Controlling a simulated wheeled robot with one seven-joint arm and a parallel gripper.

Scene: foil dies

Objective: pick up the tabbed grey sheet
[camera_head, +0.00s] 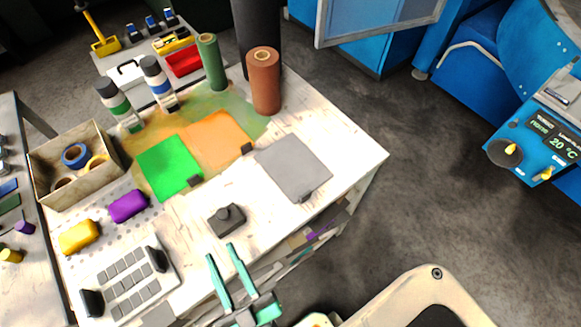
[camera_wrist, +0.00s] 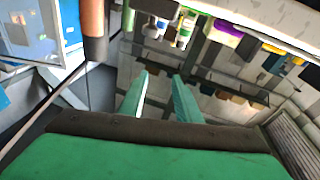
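The tabbed grey sheet (camera_head: 292,166) lies flat at the right part of the white worktable, in the head view. Its small dark tab (camera_head: 305,197) is at the sheet's near edge. My gripper (camera_head: 222,268) is in front of the table's near edge, to the left of and nearer than the sheet. Its two teal fingers stand apart with nothing between them. The wrist view also shows the fingers (camera_wrist: 160,95) apart and empty. I cannot make out the grey sheet in the wrist view.
A green sheet (camera_head: 168,168) and an orange sheet (camera_head: 217,141) lie left of the grey one, each with a dark tab. A dark knobbed block (camera_head: 227,220) sits near the front edge. A brown roll (camera_head: 264,82) and a green roll (camera_head: 211,62) stand behind. The table's right corner is clear.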

